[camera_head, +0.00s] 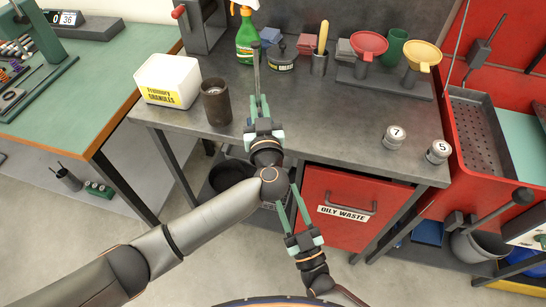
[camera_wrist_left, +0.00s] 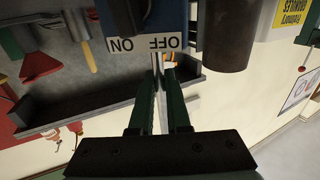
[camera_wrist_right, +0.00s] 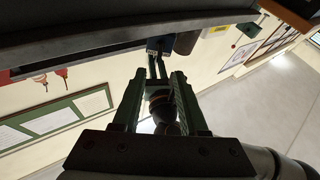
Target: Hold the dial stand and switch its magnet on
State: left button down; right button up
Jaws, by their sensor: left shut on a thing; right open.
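The dial stand shows in the head view as a thin grey upright post (camera_head: 257,72) near the front of the grey bench. In the left wrist view its blue base (camera_wrist_left: 170,14) carries a white label (camera_wrist_left: 145,44) reading OFF and ON, upside down. My left gripper (camera_head: 259,104) is shut on the stand; its fingertips (camera_wrist_left: 158,66) meet just below the label. A small orange-and-white part shows beside the fingertips. The gripper hides most of the base in the head view. My right gripper (camera_head: 290,211) is open and empty, below the bench edge, pointing up towards the left arm.
A brown cup (camera_head: 216,102) and a white granules box (camera_head: 168,80) stand left of the stand. Funnels on a rack (camera_head: 385,82) and a spray bottle (camera_head: 247,40) are behind. Two weights (camera_head: 394,137) sit right. A red oily-waste bin (camera_head: 352,208) is under the bench. The bench's middle is clear.

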jog(key=x, duration=1.2)
jog(key=shift+a, duration=0.1)
jog(key=shift+s, duration=0.1)
grip_shut()
